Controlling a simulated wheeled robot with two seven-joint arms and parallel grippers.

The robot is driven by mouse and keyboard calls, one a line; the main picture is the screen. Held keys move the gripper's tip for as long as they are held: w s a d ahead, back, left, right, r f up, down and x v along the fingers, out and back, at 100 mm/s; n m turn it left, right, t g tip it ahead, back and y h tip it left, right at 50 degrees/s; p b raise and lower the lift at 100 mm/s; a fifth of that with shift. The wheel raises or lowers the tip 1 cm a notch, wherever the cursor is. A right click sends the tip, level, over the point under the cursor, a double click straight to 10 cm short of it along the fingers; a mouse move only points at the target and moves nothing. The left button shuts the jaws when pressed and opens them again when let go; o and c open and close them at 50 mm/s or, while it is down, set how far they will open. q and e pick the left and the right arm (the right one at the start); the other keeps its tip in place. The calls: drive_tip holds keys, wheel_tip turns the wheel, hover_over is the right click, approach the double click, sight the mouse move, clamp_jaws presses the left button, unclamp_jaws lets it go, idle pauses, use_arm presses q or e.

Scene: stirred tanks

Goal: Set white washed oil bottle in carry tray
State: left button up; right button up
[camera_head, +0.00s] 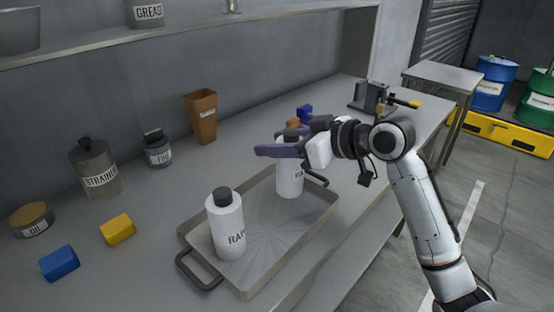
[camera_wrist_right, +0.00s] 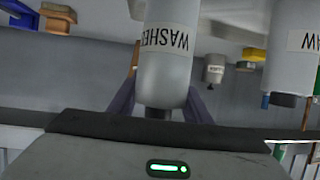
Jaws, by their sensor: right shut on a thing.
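The white washed oil bottle (camera_head: 290,179) is upright inside the far right part of the carry tray (camera_head: 182,232). I cannot tell whether its base touches the tray floor. My right gripper (camera_head: 284,143), with purple fingers, is shut on this bottle near its dark cap. In the right wrist view, the upside-down label on the bottle (camera_wrist_right: 165,65) reads WASHED, and the gripper (camera_wrist_right: 158,105) has a finger on each side. A similar white bottle (camera_head: 226,230) labelled RAW stands in the near left part of the tray. My left gripper is out of view.
A strainer can (camera_head: 97,170), a small dark jar (camera_head: 157,150), an oil tin (camera_head: 32,219), a yellow block (camera_head: 117,229) and a blue block (camera_head: 59,263) sit left of the tray. A brown tapered container (camera_head: 201,117) stands behind it. A dark fixture (camera_head: 371,95) is at the far right.

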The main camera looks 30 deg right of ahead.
drive_tip(key=shift+f, duration=1.55)
drive_tip(key=shift+f, duration=0.2)
drive_tip(key=o, duration=1.3)
drive_tip(key=shift+o, duration=0.2)
drive_tip(key=shift+r, duration=0.1)
drive_tip(key=shift+s+d+r, duration=0.1)
drive_tip(key=shift+s, duration=0.05)
drive_tip(key=v, duration=1.1)
drive_tip(key=shift+s+r+b, duration=0.2)
drive_tip(key=shift+s+b, duration=0.1)
drive_tip(key=shift+b, duration=0.15)
